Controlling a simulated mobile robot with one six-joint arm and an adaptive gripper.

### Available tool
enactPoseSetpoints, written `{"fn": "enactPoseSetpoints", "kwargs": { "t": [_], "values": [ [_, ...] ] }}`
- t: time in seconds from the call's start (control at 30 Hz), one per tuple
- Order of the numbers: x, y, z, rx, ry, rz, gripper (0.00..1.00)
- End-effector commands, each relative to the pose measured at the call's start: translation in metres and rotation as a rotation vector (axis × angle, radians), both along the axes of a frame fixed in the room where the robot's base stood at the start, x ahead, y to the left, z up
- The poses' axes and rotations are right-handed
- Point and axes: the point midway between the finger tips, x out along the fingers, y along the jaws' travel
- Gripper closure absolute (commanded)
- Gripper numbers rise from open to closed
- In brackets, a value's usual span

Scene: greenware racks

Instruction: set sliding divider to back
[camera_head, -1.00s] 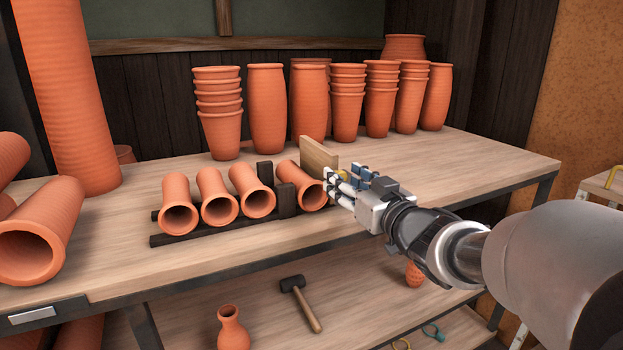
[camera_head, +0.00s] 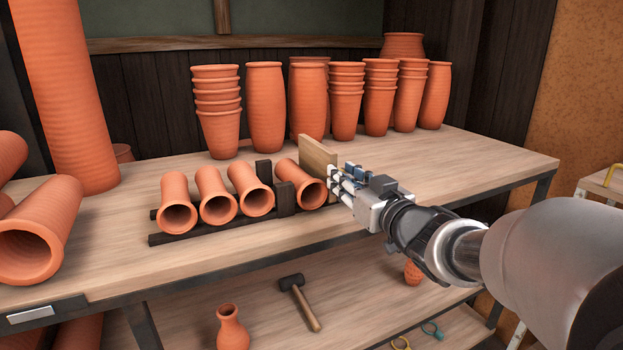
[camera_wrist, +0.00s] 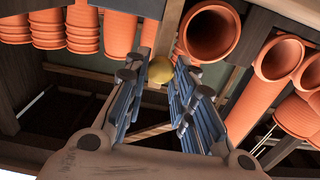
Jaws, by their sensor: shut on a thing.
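The sliding divider (camera_head: 316,158) is an upright light-wood board at the right end of a dark rack (camera_head: 185,236) on the table. A round brass-yellow knob (camera_wrist: 161,70) shows between my fingertips in the wrist view. My gripper (camera_head: 338,182) reaches in from the right, at the divider's near right side, and is shut on the knob. In the head view the fingers hide the knob and the lower part of the board. Several terracotta pots (camera_head: 250,195) lie tilted on the rack to the divider's left, mouths toward the front.
Dark posts (camera_head: 286,198) stand among the lying pots. Stacked and single terracotta pots (camera_head: 267,108) stand along the back of the table. Larger pots (camera_head: 35,240) lie at the left. The tabletop (camera_head: 470,165) is clear at the right.

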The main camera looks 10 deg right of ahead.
Motion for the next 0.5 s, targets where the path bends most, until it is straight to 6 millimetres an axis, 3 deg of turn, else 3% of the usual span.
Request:
{"fn": "enactPoseSetpoints", "kwargs": {
  "t": [0.23,0.5],
  "values": [
    [0.005,-0.016,0.001,0.001,0.001,-0.003,1.0],
    [0.024,-0.077,0.003,0.001,0.003,-0.007,1.0]
  ]
}}
